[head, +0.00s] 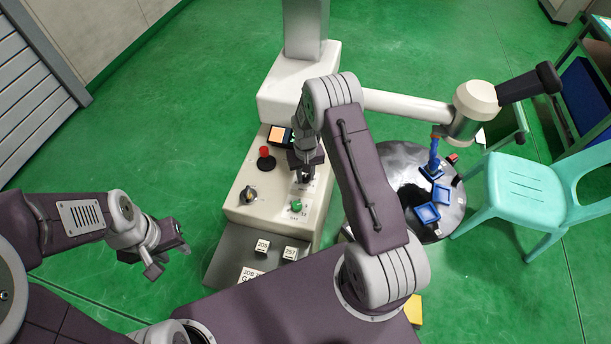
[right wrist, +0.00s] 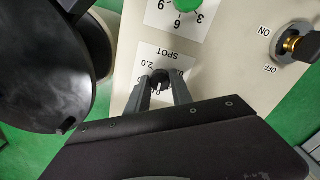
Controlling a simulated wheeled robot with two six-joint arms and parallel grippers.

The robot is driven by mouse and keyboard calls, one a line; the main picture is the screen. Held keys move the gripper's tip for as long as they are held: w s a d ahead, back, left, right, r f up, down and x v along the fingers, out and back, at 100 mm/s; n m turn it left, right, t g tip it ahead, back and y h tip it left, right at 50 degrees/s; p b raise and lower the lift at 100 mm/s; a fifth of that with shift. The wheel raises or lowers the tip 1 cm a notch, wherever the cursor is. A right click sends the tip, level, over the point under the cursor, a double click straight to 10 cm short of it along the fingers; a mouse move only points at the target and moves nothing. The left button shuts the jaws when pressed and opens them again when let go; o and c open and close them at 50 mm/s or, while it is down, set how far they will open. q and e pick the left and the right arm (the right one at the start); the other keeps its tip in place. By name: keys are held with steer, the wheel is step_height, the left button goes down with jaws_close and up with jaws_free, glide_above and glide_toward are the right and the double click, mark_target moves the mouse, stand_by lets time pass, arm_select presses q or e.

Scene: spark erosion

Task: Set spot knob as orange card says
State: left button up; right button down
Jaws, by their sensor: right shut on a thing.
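The spot knob (right wrist: 160,76) is a small dark knob on a white plate marked SPOT, with 2.0 readable beside it. My right gripper (right wrist: 161,84) is shut on this knob, one finger on each side. In the head view my right gripper (head: 304,174) hides the knob and most of its scale, so its setting is not readable. An orange square (head: 280,135) in a dark frame stands behind the panel's red button; I cannot tell any writing on it, nor whether it is the card. My left gripper (head: 168,260) is open and empty, left of the machine.
A green knob (head: 296,206) is close to the spot knob. An ON/OFF switch (head: 249,193) and a red button (head: 264,153) are further left. White labels (head: 262,246) lie on the lower ledge. A round table (head: 455,212) with blue trays and a turquoise chair (head: 525,190) stand right.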

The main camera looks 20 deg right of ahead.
mark_target(304, 177)
steer(key=m, duration=0.6)
steer(key=shift+m+b, duration=0.3)
steer(key=shift+b, duration=0.05)
steer(key=m, duration=0.5)
steer(key=shift+m, duration=0.4)
steer(key=shift+a, duration=0.1)
steer(key=c, duration=1.1)
jaws_free()
steer(key=shift+r, duration=0.1)
step_height(304, 177, up, 9)
steer(key=shift+b, duration=0.65)
steer(key=shift+a, duration=0.1)
